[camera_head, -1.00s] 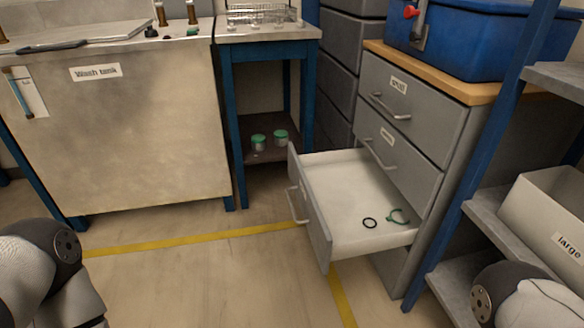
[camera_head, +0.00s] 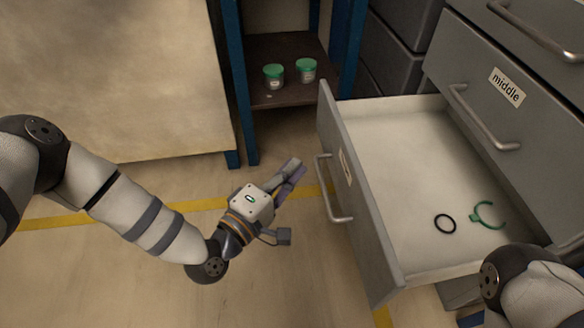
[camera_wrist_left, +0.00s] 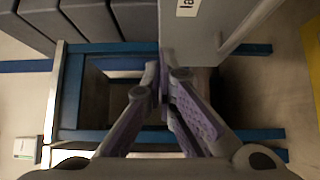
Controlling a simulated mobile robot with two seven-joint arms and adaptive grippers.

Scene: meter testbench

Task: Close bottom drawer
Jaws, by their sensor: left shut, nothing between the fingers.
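The bottom drawer (camera_head: 400,150) is pulled far out of the grey cabinet, with its white inside showing. Its grey front panel (camera_head: 355,195) has a bar handle (camera_head: 334,190) and a label seen at a steep angle. My left gripper (camera_head: 295,170) is shut and empty, just left of the panel and handle, with a small gap in the head view. In the left wrist view, the shut fingertips (camera_wrist_left: 165,88) overlap the lower edge of the labelled drawer front (camera_wrist_left: 195,45); I cannot tell whether they touch it. My right gripper is out of view.
A black ring (camera_head: 444,223) and a green open ring (camera_head: 488,215) lie in the drawer. The middle drawer (camera_head: 480,110) above is shut. Two green-lidded jars (camera_head: 274,76) stand on a low shelf behind. Floor left of the drawer is clear.

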